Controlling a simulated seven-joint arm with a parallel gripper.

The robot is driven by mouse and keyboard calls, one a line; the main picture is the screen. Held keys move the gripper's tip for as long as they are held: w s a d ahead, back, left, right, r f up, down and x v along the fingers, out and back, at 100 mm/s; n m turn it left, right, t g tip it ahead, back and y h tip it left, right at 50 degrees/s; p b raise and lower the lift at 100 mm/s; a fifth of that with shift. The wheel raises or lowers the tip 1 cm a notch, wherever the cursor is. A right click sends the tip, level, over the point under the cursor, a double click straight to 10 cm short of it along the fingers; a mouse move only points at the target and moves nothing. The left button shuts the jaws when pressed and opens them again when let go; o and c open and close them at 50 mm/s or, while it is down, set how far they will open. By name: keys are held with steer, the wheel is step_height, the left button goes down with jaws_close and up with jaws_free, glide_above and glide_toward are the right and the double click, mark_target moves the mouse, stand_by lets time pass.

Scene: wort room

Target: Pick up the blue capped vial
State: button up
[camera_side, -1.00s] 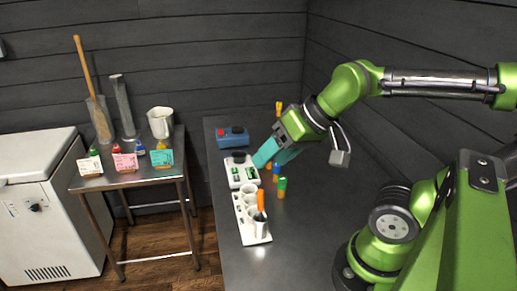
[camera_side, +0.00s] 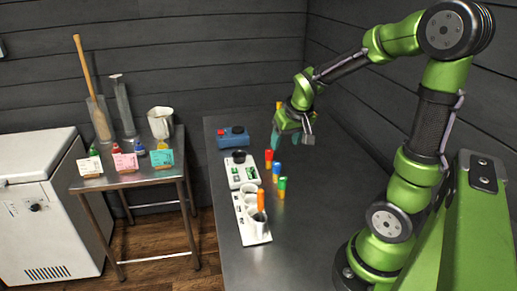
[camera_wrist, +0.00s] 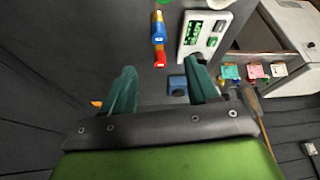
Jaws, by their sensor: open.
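The blue capped vial (camera_side: 277,170) stands upright on the dark bench between a red capped vial (camera_side: 269,158) and a green capped vial (camera_side: 282,187). In the wrist view its blue cap (camera_wrist: 158,38) shows above the red cap (camera_wrist: 160,62), beyond my fingertips. My gripper (camera_side: 286,147) is open and empty, its teal fingers pointing down. In the side view it is above and behind the vials, apart from them. In the wrist view my gripper (camera_wrist: 161,67) has its two fingers wide apart, with the red cap between the tips.
A white device (camera_side: 242,170) and a white holder (camera_side: 248,215) with cups and an orange-handled item stand left of the vials. A blue box (camera_side: 233,138) sits behind them. The bench right of the vials is clear.

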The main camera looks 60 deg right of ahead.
mark_target(277, 164)
steer(key=x, duration=1.5)
steer(key=shift+s, duration=0.1)
steer(key=shift+c, duration=0.4)
steer(key=c, duration=1)
